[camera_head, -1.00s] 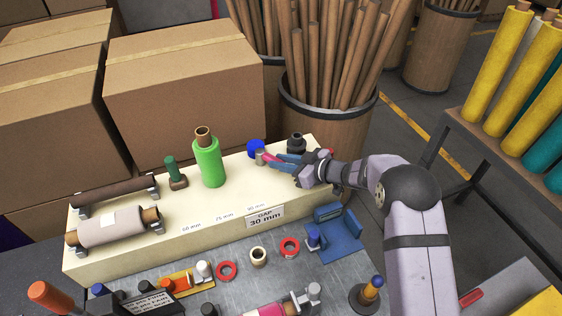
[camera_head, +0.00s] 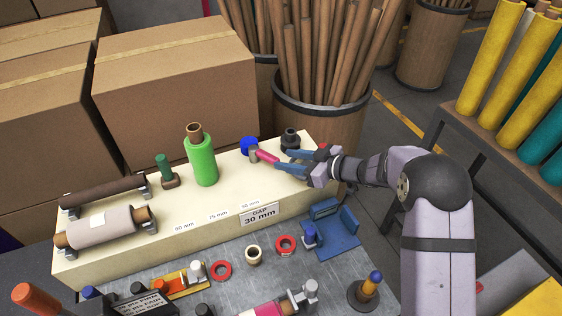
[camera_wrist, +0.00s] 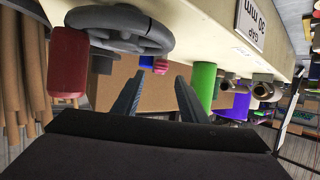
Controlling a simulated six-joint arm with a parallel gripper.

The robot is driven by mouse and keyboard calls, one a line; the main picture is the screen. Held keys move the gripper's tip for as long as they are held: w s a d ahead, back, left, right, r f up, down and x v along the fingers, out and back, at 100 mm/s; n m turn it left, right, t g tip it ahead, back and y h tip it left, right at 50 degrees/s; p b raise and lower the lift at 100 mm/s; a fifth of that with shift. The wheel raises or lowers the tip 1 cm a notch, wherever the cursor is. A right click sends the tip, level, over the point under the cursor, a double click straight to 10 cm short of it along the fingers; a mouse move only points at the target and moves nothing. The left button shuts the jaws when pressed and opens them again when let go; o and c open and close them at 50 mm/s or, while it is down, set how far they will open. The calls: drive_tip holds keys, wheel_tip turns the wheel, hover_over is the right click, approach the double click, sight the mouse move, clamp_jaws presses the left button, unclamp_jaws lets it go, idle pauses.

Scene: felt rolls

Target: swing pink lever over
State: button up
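The pink lever (camera_head: 267,157) points right and toward the front from a grey hub in front of a blue round part (camera_head: 248,145), on the cream block. My gripper (camera_head: 281,159) is just right of the lever, with its two blue fingers apart and the lever's free end near the gap between the tips. In the wrist view the pink lever (camera_wrist: 160,66) shows end-on beyond the open fingers (camera_wrist: 160,77), with the blue part (camera_wrist: 146,62) beside it. Nothing is held between the fingers. Whether a finger touches the lever I cannot tell.
A dark round knob (camera_head: 290,138) stands behind my fingers. In the wrist view a grey wheel (camera_wrist: 120,28) with a red handle (camera_wrist: 67,60) is close by. A green roll (camera_head: 203,160) stands left of the lever. Cardboard boxes (camera_head: 175,85) and a tube barrel (camera_head: 320,115) are behind.

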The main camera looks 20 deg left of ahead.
drive_tip(key=shift+v, duration=0.9)
